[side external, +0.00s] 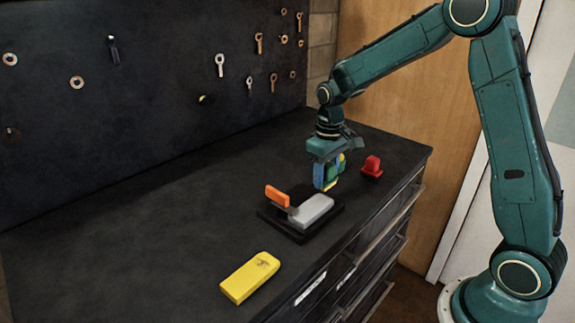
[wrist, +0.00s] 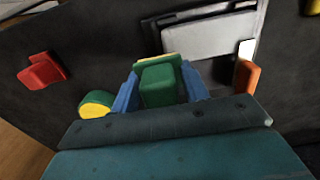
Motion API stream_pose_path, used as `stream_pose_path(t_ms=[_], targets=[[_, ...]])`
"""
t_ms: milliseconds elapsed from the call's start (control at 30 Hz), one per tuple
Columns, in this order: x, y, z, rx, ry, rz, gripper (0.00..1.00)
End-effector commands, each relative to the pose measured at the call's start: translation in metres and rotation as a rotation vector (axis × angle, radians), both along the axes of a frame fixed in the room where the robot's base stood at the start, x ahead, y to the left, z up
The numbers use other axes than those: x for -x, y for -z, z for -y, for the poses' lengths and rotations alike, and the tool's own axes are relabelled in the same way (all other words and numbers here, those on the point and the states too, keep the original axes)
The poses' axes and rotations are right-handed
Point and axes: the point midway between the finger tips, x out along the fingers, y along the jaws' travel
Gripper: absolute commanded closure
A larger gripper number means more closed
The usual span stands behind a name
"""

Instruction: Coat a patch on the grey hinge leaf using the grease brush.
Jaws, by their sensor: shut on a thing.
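My gripper (side external: 325,178) has blue fingers and is shut on a green block with a yellow lower end, which I take for the grease brush (wrist: 158,86). The brush points down, just beyond the far right end of the grey hinge leaf (side external: 313,210). It looks a little above the leaf's level; contact cannot be told. In the wrist view the leaf (wrist: 210,35) lies flat ahead of the yellow tip. A round yellow-and-green part (wrist: 96,103) shows left of the fingers; whether it belongs to the brush is unclear.
The leaf sits on a black base (side external: 296,236) with an upright orange piece (side external: 277,195) beside it. A red object (side external: 371,167) stands behind at right. A yellow block (side external: 248,279) with a dark mark lies in front. The bench's left is clear; tools hang on the back board.

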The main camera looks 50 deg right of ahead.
Motion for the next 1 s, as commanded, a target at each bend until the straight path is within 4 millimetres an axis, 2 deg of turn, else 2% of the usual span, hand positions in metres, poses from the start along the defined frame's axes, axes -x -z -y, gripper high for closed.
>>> stream_pose_path(t_ms=[267, 800, 1000], targets=[[0.000, -0.008, -0.009, 0.000, -0.095, 0.001, 0.73], [0.011, -0.052, -0.054, 0.001, -0.656, 0.003, 0.73], [0.014, -0.060, -0.062, 0.001, -0.767, 0.001, 0.73]])
